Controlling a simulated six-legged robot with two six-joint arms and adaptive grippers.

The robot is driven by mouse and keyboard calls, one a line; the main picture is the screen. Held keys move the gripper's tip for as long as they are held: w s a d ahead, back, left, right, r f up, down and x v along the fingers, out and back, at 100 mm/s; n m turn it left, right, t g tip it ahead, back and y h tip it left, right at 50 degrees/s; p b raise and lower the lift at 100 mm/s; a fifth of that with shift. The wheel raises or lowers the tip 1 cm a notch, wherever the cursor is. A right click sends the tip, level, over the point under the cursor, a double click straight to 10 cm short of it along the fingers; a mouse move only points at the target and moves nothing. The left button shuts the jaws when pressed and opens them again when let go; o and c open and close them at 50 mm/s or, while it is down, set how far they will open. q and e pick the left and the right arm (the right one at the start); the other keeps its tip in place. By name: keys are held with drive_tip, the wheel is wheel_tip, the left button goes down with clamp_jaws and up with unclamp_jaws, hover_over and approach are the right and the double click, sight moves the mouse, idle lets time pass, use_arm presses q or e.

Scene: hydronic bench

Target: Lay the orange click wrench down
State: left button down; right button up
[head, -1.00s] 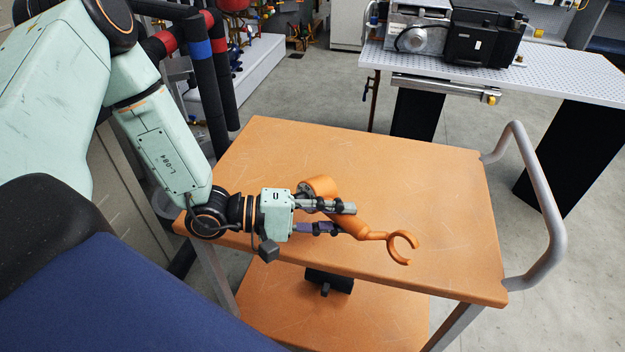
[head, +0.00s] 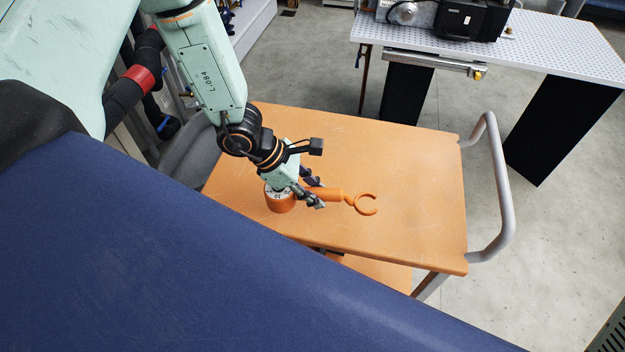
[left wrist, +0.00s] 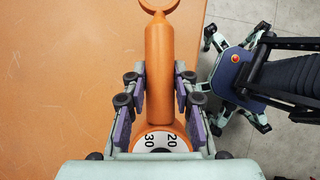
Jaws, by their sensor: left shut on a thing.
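In the left wrist view the fingers (left wrist: 160,100) stand either side of the orange handle (left wrist: 159,55), and a white dial marked 30 and 20 shows. The wrench is over the orange cart top (head: 400,170), close to its near edge. Whether it touches the surface I cannot tell. My right gripper is not in view.
The cart top is clear around the wrench, with free room behind and to the right. A grey handrail (head: 496,190) stands at its right end. A perforated bench (head: 540,50) with a black machine (head: 468,22) is beyond, across open floor.

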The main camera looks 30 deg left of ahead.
use_arm(q)
drive_tip(key=shift+s+r, duration=0.1)
drive_tip(key=shift+r, duration=0.05)
drive_tip(key=shift+a, duration=0.35)
drive_tip(key=shift+d+f+b, duration=0.2)
drive_tip(key=shift+b, duration=0.3)
drive_tip(key=shift+f+b, duration=0.7)
drive_tip(key=shift+b, duration=0.05)
wheel_tip(320, 180, down, 3)
drive_tip(key=b, duration=0.3)
drive_tip(key=shift+a+f, duration=0.15)
drive_tip(key=shift+f, duration=0.05)
drive_tip(key=shift+f+b, duration=0.4)
drive_tip(key=shift+b, duration=0.3)
